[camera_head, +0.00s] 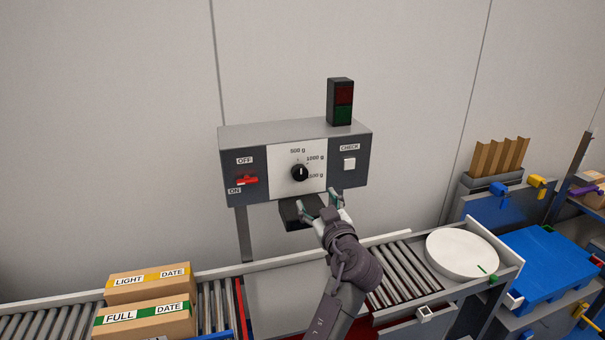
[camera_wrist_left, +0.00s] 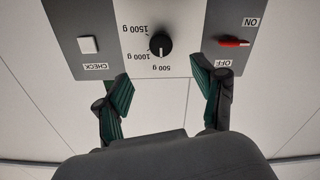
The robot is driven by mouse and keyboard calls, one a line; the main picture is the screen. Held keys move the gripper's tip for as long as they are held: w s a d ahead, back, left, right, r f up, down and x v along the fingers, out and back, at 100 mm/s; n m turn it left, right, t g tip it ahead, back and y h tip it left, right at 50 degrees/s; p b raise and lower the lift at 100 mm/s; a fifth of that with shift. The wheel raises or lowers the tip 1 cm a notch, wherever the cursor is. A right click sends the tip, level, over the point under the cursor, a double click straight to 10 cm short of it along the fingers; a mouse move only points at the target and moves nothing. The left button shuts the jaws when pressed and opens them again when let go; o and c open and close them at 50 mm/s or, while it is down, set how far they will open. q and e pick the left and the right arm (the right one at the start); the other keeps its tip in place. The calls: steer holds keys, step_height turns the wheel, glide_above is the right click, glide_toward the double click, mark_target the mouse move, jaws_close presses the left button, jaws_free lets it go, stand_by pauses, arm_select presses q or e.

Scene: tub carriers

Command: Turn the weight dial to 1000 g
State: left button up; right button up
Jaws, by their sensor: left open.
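The weight dial (camera_head: 299,173) is a round black knob on the white panel of a grey control box (camera_head: 350,178). Labels 500 g, 1000 g and 1500 g run from its top to its right. Its white mark appears to point up, towards 500 g. In the left wrist view the dial (camera_wrist_left: 160,44) shows upside down, clear of both fingers. My left gripper (camera_head: 321,206) is open and empty, below and slightly right of the dial, apart from it. It also shows in the left wrist view (camera_wrist_left: 162,80), its fingers spread to either side of the dial. My right gripper is not in view.
A red OFF/ON switch (camera_head: 247,180) sits left of the dial and a white CHECK button (camera_head: 349,164) right. A signal lamp (camera_head: 341,102) stands on the box. Below are a roller conveyor (camera_head: 402,272), cartons (camera_head: 146,318) and a white round lid-like disc (camera_head: 462,252).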

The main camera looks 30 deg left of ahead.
mark_target(302, 177)
arm_select(q)
steer(key=p+x, duration=0.2)
steer(key=x, duration=0.9)
steer(key=shift+w+a, duration=0.2)
steer(key=shift+w+a+f, duration=0.15)
steer(key=shift+w+a, duration=0.2)
steer(key=shift+a, duration=0.15)
